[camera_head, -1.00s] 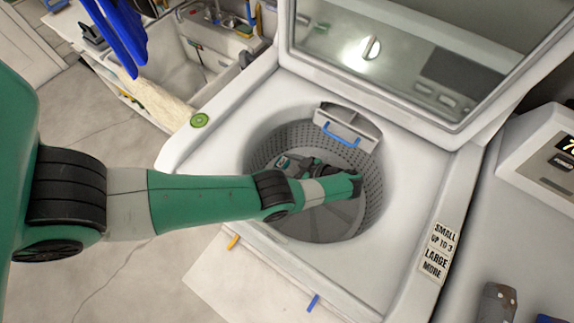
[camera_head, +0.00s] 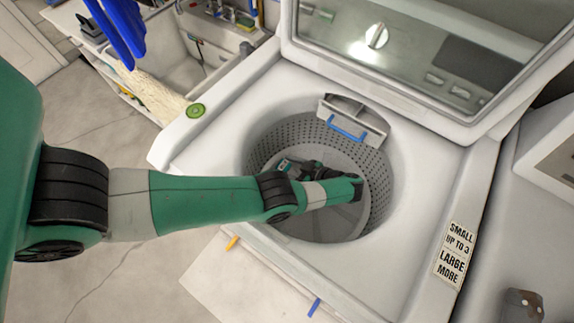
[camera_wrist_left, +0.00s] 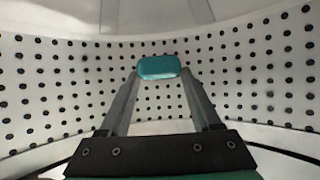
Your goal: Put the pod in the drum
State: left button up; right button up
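The teal pod (camera_wrist_left: 158,67) shows in the left wrist view between the tips of my left gripper's two fingers (camera_wrist_left: 160,78), which look closed on its sides. Perforated drum wall lies behind and around it. In the head view my left arm reaches into the open washer's drum (camera_head: 376,185), and my left gripper (camera_head: 288,166) is inside, below the rim. My right gripper is not in view.
The washer's lid (camera_head: 375,60) stands open at the back. A dispenser with a blue handle (camera_head: 347,128) sits at the drum's back rim. Another appliance (camera_head: 545,215) stands to the right.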

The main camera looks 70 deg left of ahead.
pick_arm(q)
jog(key=o, duration=0.4)
jog(key=shift+r+p, duration=0.35)
jog(key=shift+r, duration=0.05)
jog(key=b+v, duration=0.1)
jog(key=v, duration=0.4)
jog(key=shift+w+d+r, duration=0.15)
jog(key=shift+d+r, duration=0.05)
jog(key=shift+r, duration=0.15)
